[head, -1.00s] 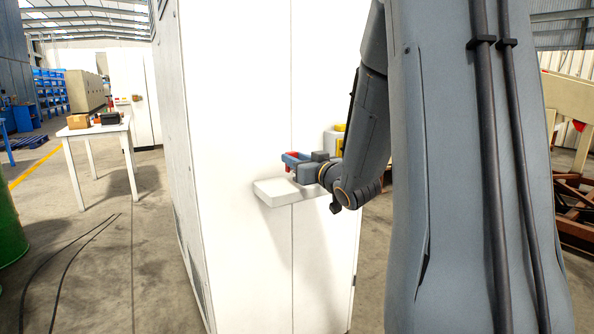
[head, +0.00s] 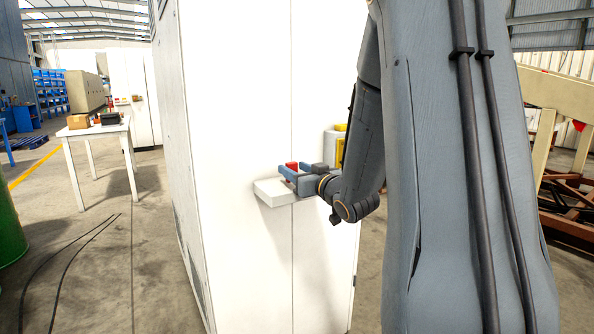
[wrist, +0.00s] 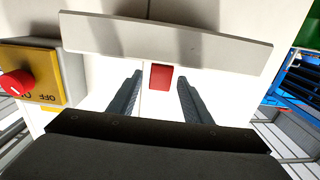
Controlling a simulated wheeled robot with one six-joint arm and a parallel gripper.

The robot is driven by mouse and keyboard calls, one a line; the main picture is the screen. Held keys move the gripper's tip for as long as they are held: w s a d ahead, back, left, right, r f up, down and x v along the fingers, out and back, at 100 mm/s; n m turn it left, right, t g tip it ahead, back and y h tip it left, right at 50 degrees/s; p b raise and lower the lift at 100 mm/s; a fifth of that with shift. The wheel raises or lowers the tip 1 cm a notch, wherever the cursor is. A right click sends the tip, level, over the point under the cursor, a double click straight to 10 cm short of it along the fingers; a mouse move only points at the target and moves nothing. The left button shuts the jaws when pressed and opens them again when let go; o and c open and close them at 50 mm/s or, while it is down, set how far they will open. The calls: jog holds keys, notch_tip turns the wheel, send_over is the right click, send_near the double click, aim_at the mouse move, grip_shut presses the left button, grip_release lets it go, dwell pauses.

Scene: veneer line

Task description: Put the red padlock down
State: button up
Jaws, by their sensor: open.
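The red padlock (wrist: 161,77) shows in the wrist view as a small red block between my two fingers, with a gap on each side. In the head view the padlock (head: 292,165) shows just above and behind the near finger. My gripper (wrist: 159,77) is open around it, in front of the white cabinet. It also shows in the head view (head: 290,172), just above the white ledge (head: 272,191) on the cabinet front. The ledge shows in the wrist view (wrist: 165,40) as a pale strip. I cannot tell what the padlock touches; its lower part is hidden in the head view.
The white cabinet (head: 235,120) stands close in front of my arm. A yellow box with a red knob (wrist: 17,83) is close on the left in the wrist view. A white table (head: 95,133) with small boxes stands at the back left. A green drum (head: 10,235) is at the left edge.

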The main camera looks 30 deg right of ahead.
jog(key=shift+r, duration=0.25)
jog(key=s, duration=1.2)
jog(key=s+a+f+m+g+h, duration=0.1)
jog(key=s+f+m+g+h, duration=0.2)
jog(key=f+g, duration=0.85)
jog(key=s+a+f+g+y, duration=0.1)
jog(key=s+a+f+g, duration=0.2)
jog(key=s+a, duration=0.3)
jog(key=s+a+f+g+y, duration=0.1)
jog(key=s+a+f+g, duration=0.2)
jog(key=s+a, duration=0.3)
jog(key=s, duration=0.5)
jog(key=shift+s+a+f, duration=0.3)
jog(key=shift+s+f, duration=0.1)
jog(key=shift+g, duration=0.25)
